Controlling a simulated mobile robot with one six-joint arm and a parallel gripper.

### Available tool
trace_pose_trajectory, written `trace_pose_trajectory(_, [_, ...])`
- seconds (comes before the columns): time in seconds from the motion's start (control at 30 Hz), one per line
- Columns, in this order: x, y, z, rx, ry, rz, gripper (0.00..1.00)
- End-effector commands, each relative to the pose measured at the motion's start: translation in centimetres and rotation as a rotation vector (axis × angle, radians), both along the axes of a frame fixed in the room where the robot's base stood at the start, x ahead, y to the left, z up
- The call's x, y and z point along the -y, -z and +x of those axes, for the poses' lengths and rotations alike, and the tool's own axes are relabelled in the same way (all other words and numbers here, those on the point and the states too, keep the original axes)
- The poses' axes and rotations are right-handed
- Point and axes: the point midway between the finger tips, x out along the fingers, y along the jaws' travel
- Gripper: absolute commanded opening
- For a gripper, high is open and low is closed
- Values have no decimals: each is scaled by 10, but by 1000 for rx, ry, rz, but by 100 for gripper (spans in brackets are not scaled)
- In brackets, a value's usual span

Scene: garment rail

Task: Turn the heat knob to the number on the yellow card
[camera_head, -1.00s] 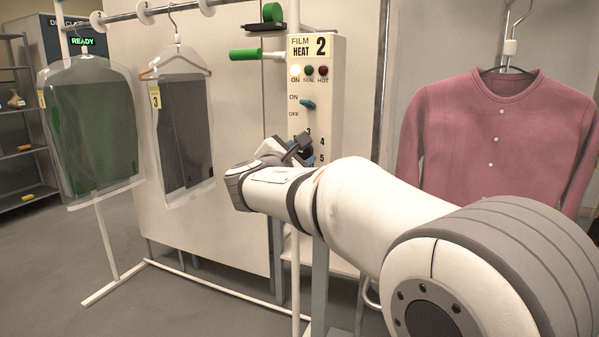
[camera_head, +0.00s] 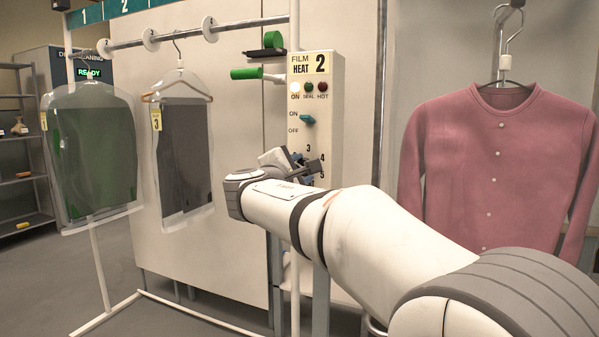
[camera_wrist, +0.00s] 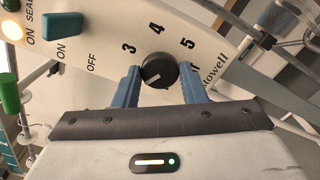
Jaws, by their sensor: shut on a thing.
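The yellow card (camera_head: 310,63) at the top of the white control panel reads FILM HEAT 2. The dark round heat knob (camera_wrist: 158,70) shows in the wrist view, with printed numbers 3, 4 and 5 around its upper side. A pale mark on the knob seems to point to the lower left, away from those numbers. My gripper (camera_wrist: 158,82) is shut on the knob, one blue finger on each side. In the head view my gripper (camera_head: 305,172) is at the lower panel and hides the knob and part of the dial.
A teal ON/OFF switch (camera_head: 307,119) and a lit white lamp (camera_head: 295,87) sit above the dial. A green handle (camera_head: 245,73) sticks out left of the panel. Bagged garments hang from the rail (camera_head: 180,36) at left. A pink cardigan (camera_head: 500,165) hangs at right.

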Motion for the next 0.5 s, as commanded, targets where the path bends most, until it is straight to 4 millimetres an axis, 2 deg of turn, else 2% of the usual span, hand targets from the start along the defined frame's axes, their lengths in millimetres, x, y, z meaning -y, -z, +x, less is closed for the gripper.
trace_pose_trajectory(0.17, [0,0,0,-1,-1,-1,15])
trace_pose_trajectory(0.2, [0,0,0,-1,-1,-1,40])
trace_pose_trajectory(0.4, [0,0,0,0,0,-1,56])
trace_pose_trajectory(0.5, [0,0,0,-1,0,-2,58])
